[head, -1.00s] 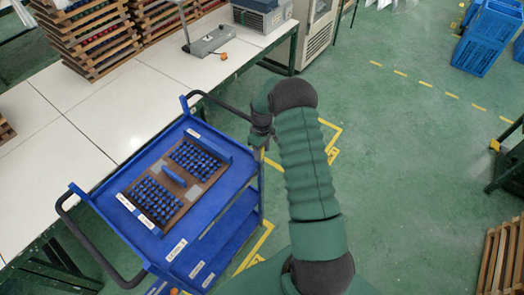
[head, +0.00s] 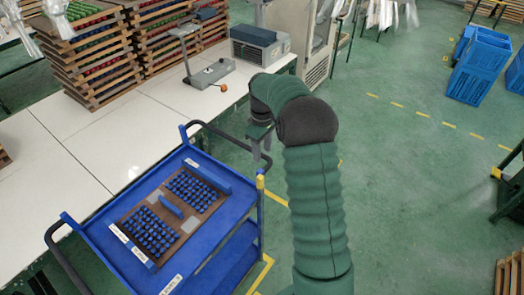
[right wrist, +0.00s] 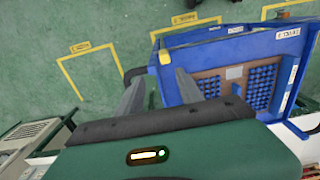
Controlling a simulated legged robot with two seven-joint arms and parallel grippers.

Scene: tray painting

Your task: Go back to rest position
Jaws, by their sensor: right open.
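My right gripper (head: 262,143) is open and empty, raised in the air by the back right corner of a blue cart (head: 236,243). In the right wrist view the two fingers of the gripper (right wrist: 160,92) stand apart, with floor and cart behind them. My right arm reaches up through the middle of the head view. A brown tray (head: 186,216) with many blue pieces lies on the cart top, and the gripper is apart from it. My left gripper is not in view.
A white table (head: 75,150) runs along the left, with stacked wooden trays (head: 92,58), a grey stand device (head: 207,75) and a grey box machine (head: 256,50). Blue crates (head: 480,66) stand at the back right. Green floor (head: 410,200) is open to the right of my arm.

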